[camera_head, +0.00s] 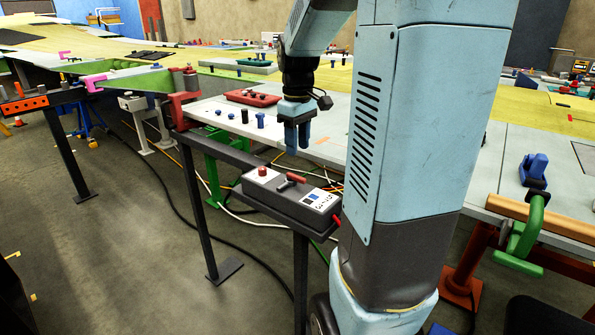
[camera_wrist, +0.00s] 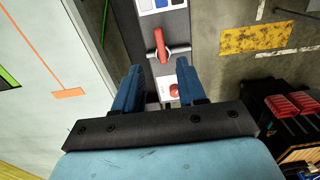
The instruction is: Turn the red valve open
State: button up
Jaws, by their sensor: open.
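The red valve (camera_head: 297,177) is a small red lever with a grey cross piece, on top of a grey control box (camera_head: 283,203). In the wrist view the red lever (camera_wrist: 159,42) lies lengthwise along the box, just beyond the fingertips and near the middle between them. My gripper (camera_head: 298,150) points down above the box, its two blue fingers apart and empty. In the wrist view my gripper (camera_wrist: 157,78) frames part of the box between its fingers. I see no contact with the lever. The exact height gap is hard to tell.
A red button (camera_head: 263,171) sits on the box beside the lever; it also shows between the fingers in the wrist view (camera_wrist: 173,91). Blue and white switches (camera_head: 314,196) are at the other end. A pale table (camera_head: 215,112) with blue pegs stands behind. Cables lie on the floor.

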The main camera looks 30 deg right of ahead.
aim_at(298, 176)
notch_tip(298, 176, down, 9)
jog(key=shift+r, duration=0.2)
dwell(0.3)
grip_shut()
